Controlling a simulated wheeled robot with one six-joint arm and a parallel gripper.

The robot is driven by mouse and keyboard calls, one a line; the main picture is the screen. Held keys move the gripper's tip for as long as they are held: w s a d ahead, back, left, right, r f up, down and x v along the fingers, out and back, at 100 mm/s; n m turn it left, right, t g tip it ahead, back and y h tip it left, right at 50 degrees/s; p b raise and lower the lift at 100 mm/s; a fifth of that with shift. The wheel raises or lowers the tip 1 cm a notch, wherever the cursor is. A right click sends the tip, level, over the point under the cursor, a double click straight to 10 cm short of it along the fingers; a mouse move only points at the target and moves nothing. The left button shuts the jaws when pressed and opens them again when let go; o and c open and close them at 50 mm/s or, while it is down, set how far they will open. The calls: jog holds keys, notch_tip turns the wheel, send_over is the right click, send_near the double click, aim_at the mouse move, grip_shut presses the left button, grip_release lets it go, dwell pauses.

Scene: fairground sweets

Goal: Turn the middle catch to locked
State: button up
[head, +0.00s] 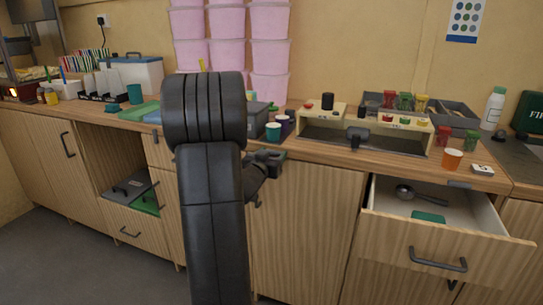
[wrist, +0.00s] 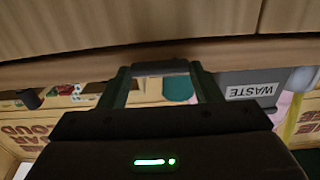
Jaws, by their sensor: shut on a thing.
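My gripper (head: 270,157) is at the front edge of the counter in the head view, left of the middle. In the wrist view my gripper (wrist: 162,72) has its two fingers on either side of a short grey bar (wrist: 160,68) at the counter edge. This bar looks like a catch, and the jaws are shut on it. Which way it is turned and any lock marking cannot be made out. A similar flat grey piece (head: 460,184) sits on the counter edge above the open drawer at the right. My arm hides part of the counter front in the head view.
The right drawer (head: 436,248) stands open with a metal scoop (head: 405,193) inside. A teal cup (head: 273,131) stands close behind my gripper, and an orange cup (head: 453,159) stands near the right edge. The waste bin (wrist: 250,85) is beside the fingers. Floor at front left is clear.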

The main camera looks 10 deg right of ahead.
jog(key=shift+f+m+b, duration=0.1)
jog(key=shift+m+b, duration=0.2)
jog(key=shift+w+a+f+m+b, duration=0.1)
jog(key=shift+a+f+m+b, duration=0.2)
jog(key=shift+m+b, duration=2.15)
jog(key=shift+w+a+f+m+b, duration=0.15)
jog(key=shift+f+m+b, duration=0.25)
jog(key=shift+m+b, duration=2.05)
jog(key=shift+w+a+f+m+b, duration=0.1)
jog(key=shift+f+m+b, duration=0.25)
jog(key=shift+m+b, duration=2.1)
jog(key=m+p, duration=0.2)
jog(key=m, duration=0.1)
jog(key=o, duration=1)
